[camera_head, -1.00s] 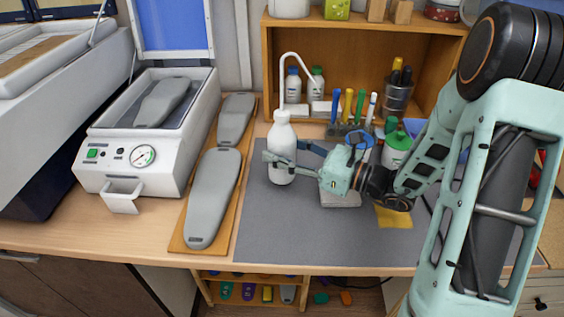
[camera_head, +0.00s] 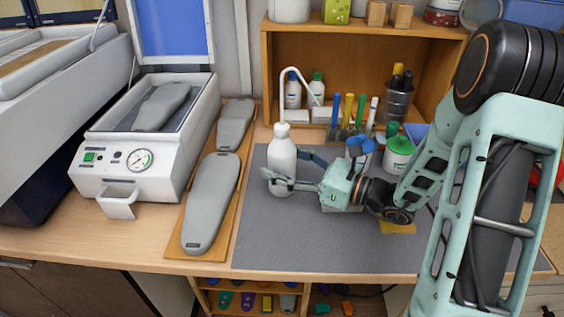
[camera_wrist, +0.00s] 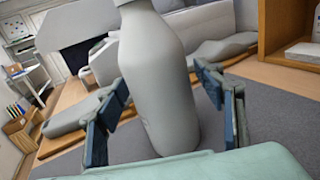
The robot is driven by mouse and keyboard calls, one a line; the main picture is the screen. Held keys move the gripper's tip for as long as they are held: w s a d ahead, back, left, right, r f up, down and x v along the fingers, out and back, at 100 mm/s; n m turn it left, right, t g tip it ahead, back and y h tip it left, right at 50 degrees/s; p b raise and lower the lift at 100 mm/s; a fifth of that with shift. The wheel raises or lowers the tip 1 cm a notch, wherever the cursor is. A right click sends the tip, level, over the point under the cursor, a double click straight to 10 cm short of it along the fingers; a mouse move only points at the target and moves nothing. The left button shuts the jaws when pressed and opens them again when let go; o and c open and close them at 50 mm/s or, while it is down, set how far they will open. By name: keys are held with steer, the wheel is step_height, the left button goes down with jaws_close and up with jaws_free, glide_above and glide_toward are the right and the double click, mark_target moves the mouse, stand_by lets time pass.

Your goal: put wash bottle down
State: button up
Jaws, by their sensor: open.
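The white wash bottle (camera_head: 282,152) with its bent spout stands upright on the grey mat (camera_head: 300,240) in the head view. In the wrist view the bottle (camera_wrist: 158,85) fills the middle, its base on the mat. My gripper (camera_head: 284,172) reaches it from the right, with its fingers on either side of the body. In the wrist view the gripper (camera_wrist: 160,110) is open, with gaps between both finger pads and the bottle. The top of the spout is outside the wrist view.
A white forming press (camera_head: 145,150) and a wooden board (camera_head: 180,240) with grey insole forms stand left. Behind are a wooden shelf (camera_head: 345,30), markers, a metal cup (camera_head: 397,103) and a green-labelled container (camera_head: 399,155). The mat's front is clear.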

steer(key=shift+r, duration=0.15)
steer(key=v, duration=1.2)
